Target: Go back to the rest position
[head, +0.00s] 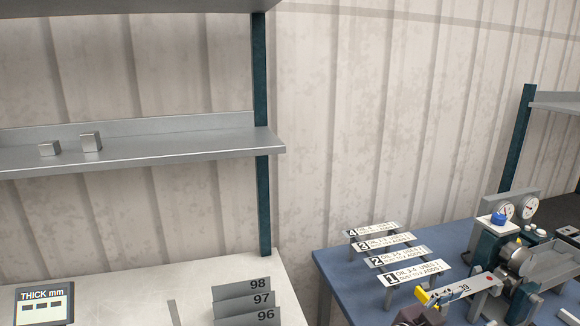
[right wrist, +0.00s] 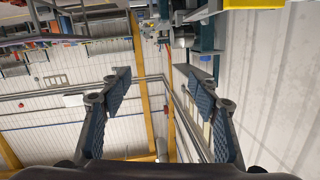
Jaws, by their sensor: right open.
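My right gripper (right wrist: 155,78) shows in the right wrist view with its two blue-padded fingers spread apart and nothing between them. It points at open space, with the building's wall and yellow posts far behind it. A dark rounded part at the bottom edge of the head view, below a yellow-tipped piece (head: 422,295), may be part of my right arm; I cannot tell. My left gripper is not in view.
A blue table (head: 335,262) at right carries numbered label plates (head: 415,273) and a machine with dials (head: 505,210). A pale table (head: 130,275) at left holds a THICK mm display (head: 45,303) and numbered plates (head: 250,298). A grey shelf (head: 200,145) holds two small blocks.

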